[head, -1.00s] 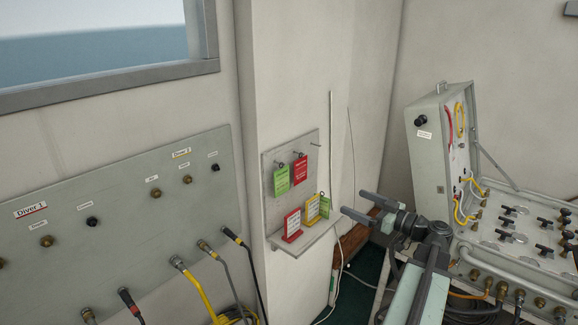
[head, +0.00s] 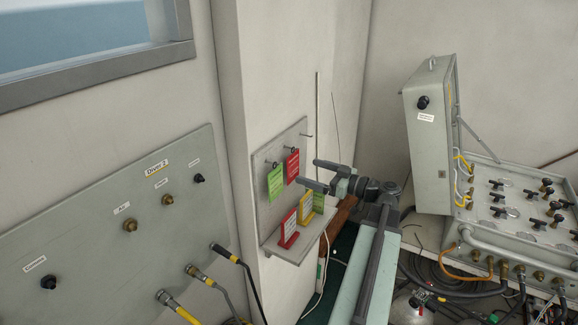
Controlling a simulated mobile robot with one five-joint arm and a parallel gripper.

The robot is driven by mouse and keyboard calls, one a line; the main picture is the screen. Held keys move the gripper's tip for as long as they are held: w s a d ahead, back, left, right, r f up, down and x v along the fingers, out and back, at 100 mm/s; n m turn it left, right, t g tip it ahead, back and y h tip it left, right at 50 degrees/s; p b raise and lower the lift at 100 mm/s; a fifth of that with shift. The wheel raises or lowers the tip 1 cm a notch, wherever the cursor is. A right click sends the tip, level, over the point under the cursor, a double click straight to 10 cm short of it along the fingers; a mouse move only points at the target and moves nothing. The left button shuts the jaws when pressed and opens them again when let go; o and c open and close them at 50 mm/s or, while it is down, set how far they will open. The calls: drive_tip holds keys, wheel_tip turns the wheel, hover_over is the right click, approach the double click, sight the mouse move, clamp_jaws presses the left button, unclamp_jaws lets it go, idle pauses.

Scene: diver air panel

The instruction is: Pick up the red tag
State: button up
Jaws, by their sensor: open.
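A red tag (head: 292,167) hangs from a hook on the grey tag board (head: 266,215), beside a hanging green tag (head: 275,182). My gripper (head: 308,172) is open and empty. Its two fingers point left toward the board, with their tips just right of the hanging red tag in the picture. I cannot tell how far in front of the tag they are. I see no contact.
A yellow piece (head: 305,209) and a green piece (head: 319,202) stand on the shelf, partly behind my lower finger. A Diver 2 panel (head: 90,240) with hoses is at left. An open valve case (head: 430,150) stands at right.

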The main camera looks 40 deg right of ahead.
sight(294, 164)
drive_tip(key=x, duration=0.7)
drive_tip(key=shift+w, duration=0.25)
drive_tip(key=c, duration=1.4)
drive_tip(key=shift+r, duration=0.25)
drive_tip(key=v, duration=1.8)
drive_tip(key=shift+f, duration=0.1)
